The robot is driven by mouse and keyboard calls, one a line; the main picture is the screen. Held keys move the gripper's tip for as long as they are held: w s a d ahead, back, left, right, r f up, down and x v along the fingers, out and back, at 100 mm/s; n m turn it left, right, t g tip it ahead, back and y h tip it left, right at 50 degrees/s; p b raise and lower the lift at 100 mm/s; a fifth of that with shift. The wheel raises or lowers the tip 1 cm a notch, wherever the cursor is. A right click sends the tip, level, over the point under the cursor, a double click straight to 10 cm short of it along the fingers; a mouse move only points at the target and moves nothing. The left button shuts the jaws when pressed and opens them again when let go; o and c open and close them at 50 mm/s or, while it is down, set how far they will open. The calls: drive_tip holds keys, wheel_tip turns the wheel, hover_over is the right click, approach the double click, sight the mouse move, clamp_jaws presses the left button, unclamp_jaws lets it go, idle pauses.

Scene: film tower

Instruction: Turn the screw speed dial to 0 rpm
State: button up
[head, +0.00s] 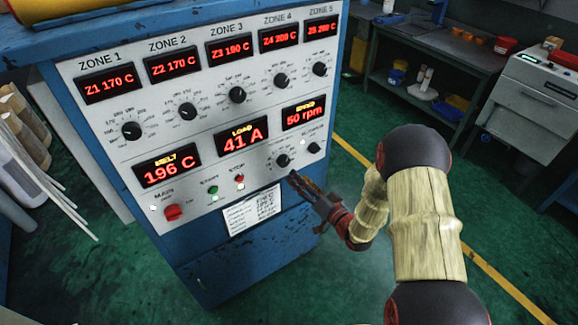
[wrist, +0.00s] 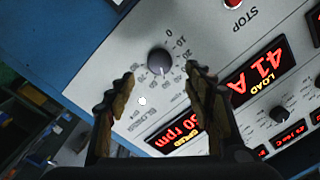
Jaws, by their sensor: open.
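The screw speed dial (head: 282,160) is a black round knob on the lower right of the control panel, below the red speed display (head: 304,116), which reads 50 rpm. In the wrist view the dial (wrist: 159,61) sits just beyond the fingertips, roughly centred between them, with a printed scale starting at 0 beside it. I cannot clearly tell its pointer's exact direction. My gripper (head: 298,179) is at the panel's lower right, just beside the dial in the head view. In the wrist view my gripper (wrist: 160,75) is open, with nothing between its fingers.
A black blower knob (head: 314,148) sits right of the dial. The green start button (head: 213,190), red stop button (head: 239,179) and red main switch (head: 173,212) are to its left. Zone knobs are above.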

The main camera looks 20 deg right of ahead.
sight(285, 164)
drive_tip(key=b+x, duration=0.1)
drive_tip(key=x, duration=0.6)
drive_tip(key=shift+w+a, duration=0.15)
drive_tip(key=shift+w, duration=0.25)
drive_tip(key=c, duration=0.3)
drive_tip(key=c, duration=0.8)
drive_tip(key=shift+c, duration=0.3)
